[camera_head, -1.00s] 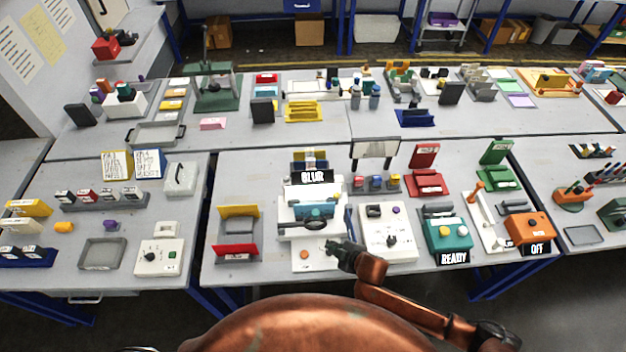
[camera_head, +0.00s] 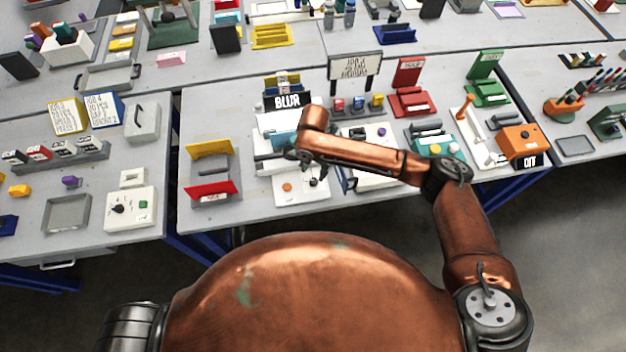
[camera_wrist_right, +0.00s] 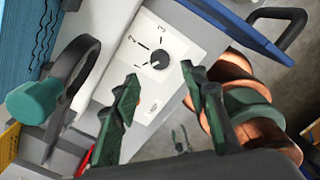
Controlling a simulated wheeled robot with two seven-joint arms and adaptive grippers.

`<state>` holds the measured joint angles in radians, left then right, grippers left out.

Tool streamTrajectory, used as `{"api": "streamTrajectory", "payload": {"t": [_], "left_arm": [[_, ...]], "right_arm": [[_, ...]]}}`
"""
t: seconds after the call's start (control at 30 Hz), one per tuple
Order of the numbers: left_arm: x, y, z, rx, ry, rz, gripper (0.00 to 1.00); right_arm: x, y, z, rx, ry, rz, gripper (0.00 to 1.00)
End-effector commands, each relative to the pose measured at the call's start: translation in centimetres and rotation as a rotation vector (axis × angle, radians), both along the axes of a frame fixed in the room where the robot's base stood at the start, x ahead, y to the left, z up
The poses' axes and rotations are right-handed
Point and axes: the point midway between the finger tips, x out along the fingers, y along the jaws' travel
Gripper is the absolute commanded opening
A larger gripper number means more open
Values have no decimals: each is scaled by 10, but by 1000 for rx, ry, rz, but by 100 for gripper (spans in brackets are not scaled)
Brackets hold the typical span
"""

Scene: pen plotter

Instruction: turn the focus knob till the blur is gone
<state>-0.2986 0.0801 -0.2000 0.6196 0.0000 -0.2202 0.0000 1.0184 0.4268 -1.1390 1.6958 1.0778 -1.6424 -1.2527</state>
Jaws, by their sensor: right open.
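A small black focus knob (camera_wrist_right: 160,60) stands on a white panel (camera_wrist_right: 180,42) with a printed 1-2-3 scale in the right wrist view. My right gripper (camera_wrist_right: 165,77) has its green fingers apart, one to each side of the picture just below the knob; I cannot tell if they touch it. In the head view the right gripper (camera_head: 316,172) points down over the white base of the device, partly under my wrist, and the knob is hard to make out there. My left gripper is not in view.
A red and yellow stand (camera_head: 212,189) is left of the device. A white box (camera_head: 378,172) with knobs is close on the right, partly behind my arm. An orange button (camera_head: 286,187) is on the device's base. The wrist view shows a dark curved arm with a teal knob (camera_wrist_right: 35,102).

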Motion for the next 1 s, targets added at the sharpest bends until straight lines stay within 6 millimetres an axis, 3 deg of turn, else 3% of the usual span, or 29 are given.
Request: {"api": "streamTrajectory", "payload": {"t": [0.4, 0.8, 1.0], "left_arm": [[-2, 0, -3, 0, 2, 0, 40], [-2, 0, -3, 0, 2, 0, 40], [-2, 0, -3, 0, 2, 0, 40]], "right_arm": [[0, -1, -61, 1, -1, -4, 40], [0, -1, -69, 2, -2, -4, 40], [0, -1, -69, 2, -3, -4, 26]]}}
